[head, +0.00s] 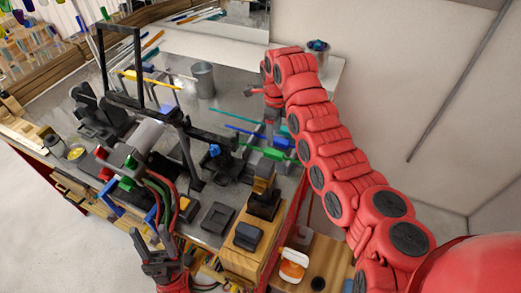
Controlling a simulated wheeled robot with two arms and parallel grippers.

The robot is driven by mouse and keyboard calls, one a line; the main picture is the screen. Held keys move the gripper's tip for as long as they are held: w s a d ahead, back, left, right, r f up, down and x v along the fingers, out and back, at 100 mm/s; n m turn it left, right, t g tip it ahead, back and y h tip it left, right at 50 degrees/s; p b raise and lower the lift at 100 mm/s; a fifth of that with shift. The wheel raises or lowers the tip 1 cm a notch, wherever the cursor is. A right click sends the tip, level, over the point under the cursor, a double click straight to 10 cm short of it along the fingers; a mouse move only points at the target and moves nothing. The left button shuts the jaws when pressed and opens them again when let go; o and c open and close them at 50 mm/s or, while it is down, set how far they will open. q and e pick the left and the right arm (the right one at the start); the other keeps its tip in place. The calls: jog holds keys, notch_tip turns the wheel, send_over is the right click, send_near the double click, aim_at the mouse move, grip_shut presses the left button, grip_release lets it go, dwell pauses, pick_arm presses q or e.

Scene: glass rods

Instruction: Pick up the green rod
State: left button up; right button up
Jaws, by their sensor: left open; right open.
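A thin green rod (257,149) lies across the right part of the grey workbench, roughly level in the view. Its right end shows beside a blue piece. My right gripper (272,124) hangs down from the red arm near the bench's right side, just above and beyond the green rod in the view. It is small and partly hidden by its own wrist, and it looks empty. My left gripper (151,238) is open and empty at the bottom of the view, in front of the bench's near edge, far from the green rod.
A blue rod (244,130) and a teal rod (205,115) lie near the green one. A metal cup (203,80) stands behind. Torch equipment and dark stands crowd the near side.

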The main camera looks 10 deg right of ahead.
aim_at(272, 151)
jog(key=f, duration=0.2)
jog(key=shift+w+a+f, duration=0.1)
jog(key=shift+a+f, duration=0.1)
jog(key=shift+f, duration=0.15)
jog(key=shift+d+f+b, duration=0.25)
jog(key=shift+f+b, duration=0.05)
jog(key=shift+f, duration=0.5)
notch_tip(272, 151, down, 4)
jog(key=shift+a+f+p, duration=0.15)
jog(key=shift+f+p, duration=0.05)
jog(key=shift+p, duration=0.1)
jog(key=shift+r, duration=0.1)
grip_shut()
